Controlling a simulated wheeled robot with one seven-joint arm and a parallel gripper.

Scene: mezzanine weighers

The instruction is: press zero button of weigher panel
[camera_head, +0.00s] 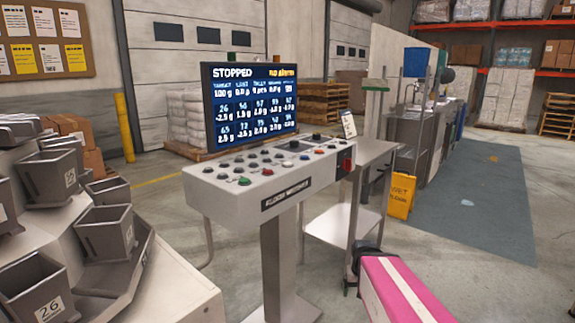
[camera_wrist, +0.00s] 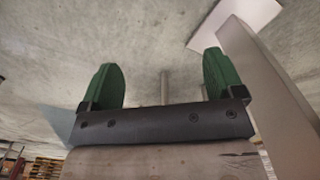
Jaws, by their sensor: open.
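The weigher panel (camera_head: 285,190) is a light grey console on a post, in the middle of the head view. Its sloped top carries several small buttons, mostly black, white and grey. A green button (camera_head: 244,182) sits at the near left, with red ones farther right. Button labels are too small to read, so I cannot tell which is zero. A screen (camera_head: 250,108) behind the buttons reads "STOPPED". My gripper (camera_wrist: 162,82) shows in the wrist view with its two green fingers wide apart and nothing between them. I cannot make out its fingers in the head view.
Grey weigher buckets (camera_head: 104,233) stand close on the left. A metal side table (camera_head: 360,150) with a lower shelf stands right of the panel. A yellow wet-floor sign (camera_head: 401,195) is beyond it. Bare concrete floor lies below the gripper, with a grey upright (camera_wrist: 275,90) close on its right.

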